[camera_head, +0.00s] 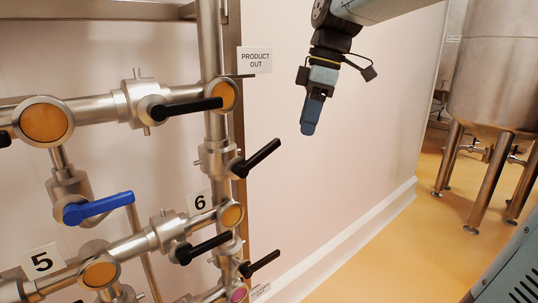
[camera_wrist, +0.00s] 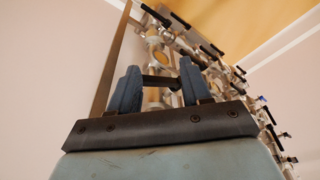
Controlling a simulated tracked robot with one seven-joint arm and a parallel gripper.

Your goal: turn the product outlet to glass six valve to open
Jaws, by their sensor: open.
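The valve (camera_head: 217,159) sits on the vertical pipe between the PRODUCT OUT sign (camera_head: 255,60) and the glass marked 6 (camera_head: 199,202). Its black lever (camera_head: 257,158) sticks out to the right, slanting upward across the pipe. My gripper (camera_head: 311,116) hangs in the air to the right of and above this lever, apart from it, pointing down. In the wrist view, my gripper (camera_wrist: 159,80) has its two blue fingers spread with nothing held. A black lever (camera_wrist: 161,82) shows beyond them, in the gap; I cannot tell which valve it belongs to.
Other black levers (camera_head: 187,108) and a blue lever (camera_head: 98,208) stick out from nearby pipes. Round orange-faced glasses (camera_head: 44,121) sit at the joints. A steel tank (camera_head: 495,70) on legs stands at the right. The yellow floor (camera_head: 400,240) between is clear.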

